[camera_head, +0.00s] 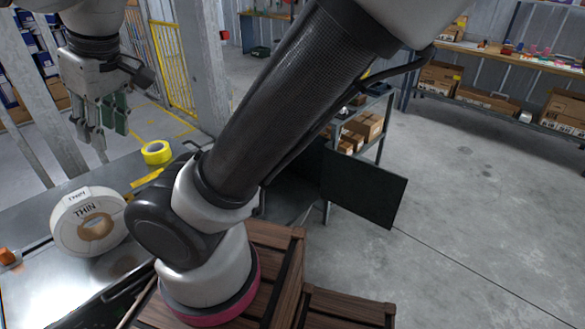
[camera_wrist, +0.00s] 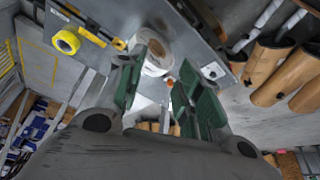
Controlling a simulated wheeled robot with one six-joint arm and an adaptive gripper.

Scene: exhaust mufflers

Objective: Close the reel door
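My gripper (camera_head: 103,130) hangs at the upper left of the head view, above and apart from the metal table. In the wrist view my gripper (camera_wrist: 160,95) shows its two green-padded fingers spread, with nothing between them. A white reel marked "THIN" (camera_head: 88,222) stands on the table; it also shows beyond the fingers in the wrist view (camera_wrist: 156,50). A dark flat panel (camera_head: 364,188) stands beside the shelf, right of my arm. I cannot tell whether this panel is the reel door. My arm hides much of the middle.
A yellow tape roll (camera_head: 156,152) lies on the table (camera_head: 38,208). Wooden crates (camera_head: 345,312) stand at the bottom centre. A shelf with cardboard boxes (camera_head: 362,125) is behind the panel. Brown cylinders (camera_wrist: 270,72) show at right in the wrist view. The floor at right is clear.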

